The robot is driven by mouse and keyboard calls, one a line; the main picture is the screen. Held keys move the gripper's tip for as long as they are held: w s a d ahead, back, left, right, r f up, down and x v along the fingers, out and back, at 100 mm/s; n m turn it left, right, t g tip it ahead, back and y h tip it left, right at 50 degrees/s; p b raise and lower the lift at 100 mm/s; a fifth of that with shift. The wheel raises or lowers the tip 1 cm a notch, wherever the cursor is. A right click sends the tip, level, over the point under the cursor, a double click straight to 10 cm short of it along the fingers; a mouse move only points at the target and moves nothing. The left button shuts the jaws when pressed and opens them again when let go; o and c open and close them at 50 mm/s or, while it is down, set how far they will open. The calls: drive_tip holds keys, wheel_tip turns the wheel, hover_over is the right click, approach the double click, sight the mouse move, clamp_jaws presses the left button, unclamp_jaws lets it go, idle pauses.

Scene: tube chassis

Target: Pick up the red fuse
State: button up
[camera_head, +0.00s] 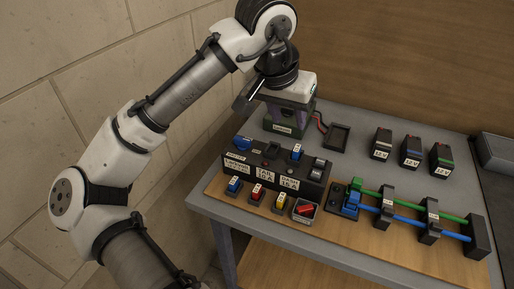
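A small red fuse-like block (257,189) stands in a labelled holder on the wooden board, between a blue block (234,184) and a yellow block (281,200). Another red piece (305,209) lies in a small grey tray (313,217) to the right of the yellow one. I cannot tell for certain which red piece is the fuse. My gripper (262,97) hangs at the back left of the table, well above and behind both red pieces. Its fingers are dark and partly hidden, so its opening is unclear.
A black fuse box (262,166) with a blue block (297,152) stands behind the row. A purple and green device (283,123) sits below my gripper. Green and blue tubes (400,218) in black clamps lie right. Several labelled boxes (411,151) stand behind them.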

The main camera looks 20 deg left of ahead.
drive_tip(key=s+a+f+n+g+y, duration=0.1)
drive_tip(key=s+a+f+g, duration=0.3)
drive_tip(key=s, duration=0.1)
hover_over(258, 187)
drive_tip(key=f, duration=0.6)
drive_tip(key=shift+w+d+f+p, duration=0.1)
drive_tip(key=shift+d+f+p, duration=0.1)
drive_tip(key=shift+f+p, duration=0.2)
drive_tip(key=shift+a+f+p, duration=0.2)
drive_tip(key=shift+f+p, duration=0.5)
drive_tip(key=shift+f, duration=2.25)
drive_tip(key=shift+c, duration=0.2)
clamp_jaws()
